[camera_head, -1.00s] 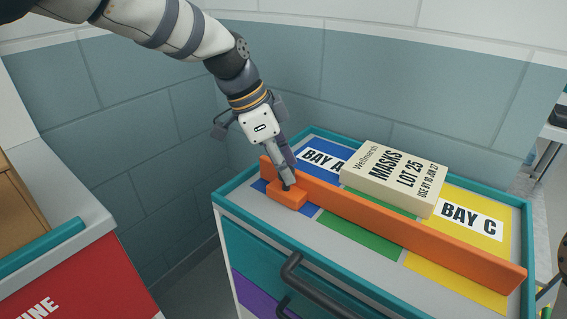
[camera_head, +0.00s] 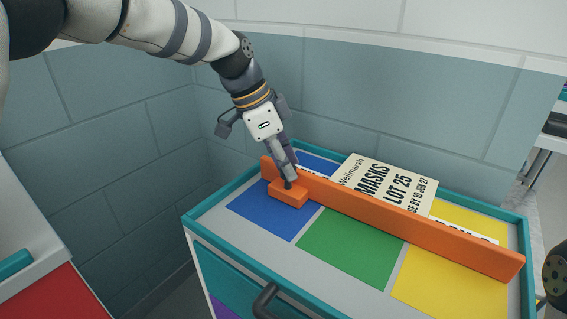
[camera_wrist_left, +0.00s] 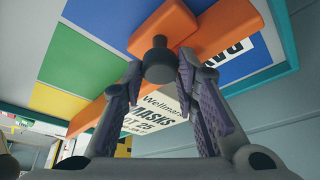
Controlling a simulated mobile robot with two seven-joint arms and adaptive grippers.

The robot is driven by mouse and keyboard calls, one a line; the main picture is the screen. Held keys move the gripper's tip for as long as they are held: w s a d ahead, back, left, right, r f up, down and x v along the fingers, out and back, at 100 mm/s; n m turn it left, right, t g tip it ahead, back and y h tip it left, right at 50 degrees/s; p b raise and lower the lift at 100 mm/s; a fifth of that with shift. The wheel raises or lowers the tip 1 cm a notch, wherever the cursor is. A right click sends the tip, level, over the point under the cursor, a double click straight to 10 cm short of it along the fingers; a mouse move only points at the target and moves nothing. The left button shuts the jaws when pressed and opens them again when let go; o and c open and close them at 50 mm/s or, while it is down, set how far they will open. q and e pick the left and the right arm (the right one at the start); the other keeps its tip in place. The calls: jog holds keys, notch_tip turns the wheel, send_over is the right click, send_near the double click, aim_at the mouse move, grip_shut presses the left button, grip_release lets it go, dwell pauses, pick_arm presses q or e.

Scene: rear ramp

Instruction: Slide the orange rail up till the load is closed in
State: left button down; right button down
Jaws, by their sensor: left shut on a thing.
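The orange rail (camera_head: 400,220) lies across the cart top, with an orange block and a dark knob at its left end. The block and knob also show in the left wrist view (camera_wrist_left: 165,28). My left gripper (camera_head: 288,178) is shut on the rail's knob; its fingers straddle the knob in the left wrist view (camera_wrist_left: 160,75). The load, a cream box of masks (camera_head: 392,183), lies behind the rail, its lower front edge hidden by it. The rail stands close to the box; I cannot tell whether they touch. My right gripper is not in view.
The cart top (camera_head: 215,208) has blue, green and yellow bays and a raised teal rim. The bays in front of the rail are bare. A tiled wall (camera_head: 400,90) stands behind. A red and white cabinet (camera_head: 45,300) is at the left.

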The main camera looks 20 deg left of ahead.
pick_arm(q)
jog(key=shift+s, duration=0.1)
jog(key=c, duration=1.6)
grip_release()
jog(key=shift+a, duration=0.1)
jog(key=shift+o, duration=0.2)
jog(key=v, duration=1.2)
